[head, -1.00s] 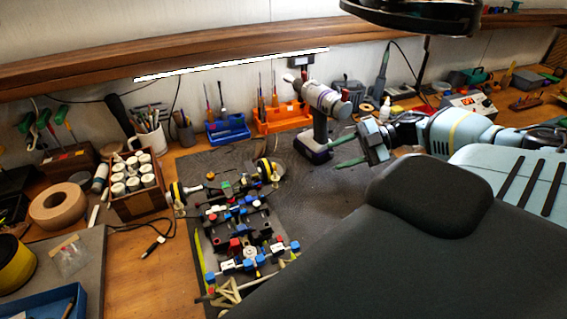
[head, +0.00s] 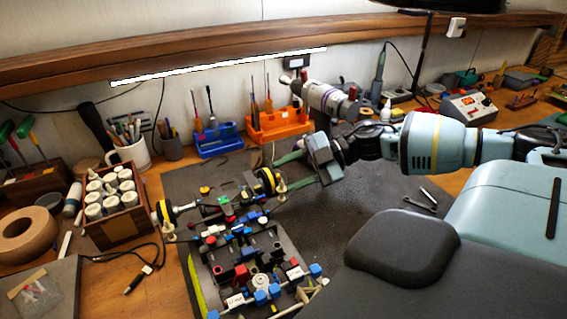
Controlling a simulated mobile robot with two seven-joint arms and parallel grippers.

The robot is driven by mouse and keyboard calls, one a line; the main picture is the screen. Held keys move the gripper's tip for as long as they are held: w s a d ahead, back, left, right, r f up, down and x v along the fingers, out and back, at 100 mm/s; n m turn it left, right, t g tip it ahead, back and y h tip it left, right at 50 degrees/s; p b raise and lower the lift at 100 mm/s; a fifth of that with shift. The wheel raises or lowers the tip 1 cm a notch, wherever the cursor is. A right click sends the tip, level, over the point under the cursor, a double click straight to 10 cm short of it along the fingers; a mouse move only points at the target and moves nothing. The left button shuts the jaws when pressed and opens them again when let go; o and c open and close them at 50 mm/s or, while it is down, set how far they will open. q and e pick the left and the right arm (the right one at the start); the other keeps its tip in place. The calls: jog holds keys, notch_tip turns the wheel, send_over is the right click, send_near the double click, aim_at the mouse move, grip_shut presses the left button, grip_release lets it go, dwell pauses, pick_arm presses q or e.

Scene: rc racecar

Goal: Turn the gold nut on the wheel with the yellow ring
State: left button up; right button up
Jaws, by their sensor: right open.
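The RC car chassis (head: 262,250) lies on the dark mat with its colourful parts exposed. Two black wheels with yellow rings show at its far end: one on the right (head: 264,182) and one on the left (head: 161,213). I cannot make out a gold nut on either wheel at this size. My right gripper (head: 278,182) is open. Its two green fingers point left, one above and one below the right wheel's near side; I cannot tell whether they touch it. The gripper hides part of the area right of that wheel. My left gripper is not in view.
A power drill (head: 328,98) stands behind my right gripper. Blue (head: 218,142) and orange (head: 275,127) tool holders line the wall. A wooden box of white jars (head: 114,222) is left of the mat. Loose tools (head: 420,204) lie right of the chassis on clear mat.

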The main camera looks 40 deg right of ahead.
grip_shut()
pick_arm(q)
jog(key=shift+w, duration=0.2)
